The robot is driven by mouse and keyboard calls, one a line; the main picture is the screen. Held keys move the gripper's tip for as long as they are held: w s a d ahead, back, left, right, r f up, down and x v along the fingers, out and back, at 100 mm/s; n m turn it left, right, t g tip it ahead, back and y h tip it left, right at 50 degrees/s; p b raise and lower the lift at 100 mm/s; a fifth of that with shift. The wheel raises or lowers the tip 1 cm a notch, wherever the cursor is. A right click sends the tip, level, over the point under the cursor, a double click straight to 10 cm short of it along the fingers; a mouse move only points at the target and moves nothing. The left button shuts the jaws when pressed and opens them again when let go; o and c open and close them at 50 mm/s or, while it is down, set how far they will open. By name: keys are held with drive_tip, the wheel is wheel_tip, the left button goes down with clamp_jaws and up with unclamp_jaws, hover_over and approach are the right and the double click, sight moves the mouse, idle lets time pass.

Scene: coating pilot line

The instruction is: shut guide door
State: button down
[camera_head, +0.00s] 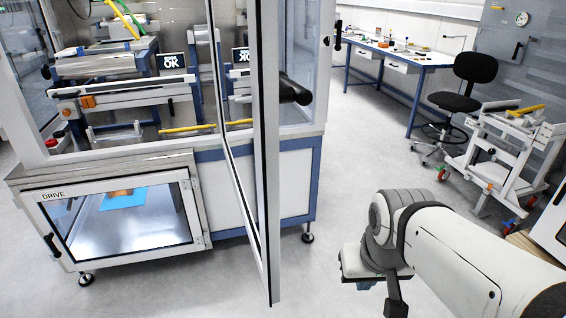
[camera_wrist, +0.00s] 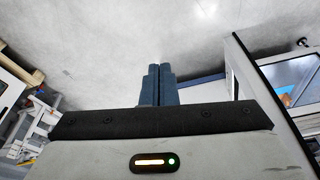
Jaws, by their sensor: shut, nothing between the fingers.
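The guide door (camera_head: 265,150), a tall glazed panel in a pale metal frame, stands swung out from the machine enclosure toward me, nearly edge-on in the head view. Its lower end hangs over the floor. In the wrist view, what looks like the same door's edge (camera_wrist: 272,95) slants down the right side.
A white cart (camera_head: 500,150), a black chair (camera_head: 465,85) and a blue-legged workbench (camera_head: 400,55) stand at the right. Floor between the door and cart is clear.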

drive_tip(key=w+a+r+m+g+y+p, duration=0.25)
drive_tip(key=w+r+m+g+y, duration=0.4)
drive_tip(key=w+r+m, duration=0.95)
drive_tip(key=s+a+f+y+p, duration=0.1)
drive_tip(key=s+a+f, duration=0.1)
drive_tip(key=a, duration=0.3)
drive_tip(key=s+a+f+n+t+y, duration=0.1)
drive_tip(key=s+a+f, duration=0.1)
drive_tip(key=a, duration=0.3)
drive_tip(key=shift+f+p, duration=0.4)
drive_tip(key=shift+f, duration=0.4)
drive_tip(key=shift+s, duration=0.1)
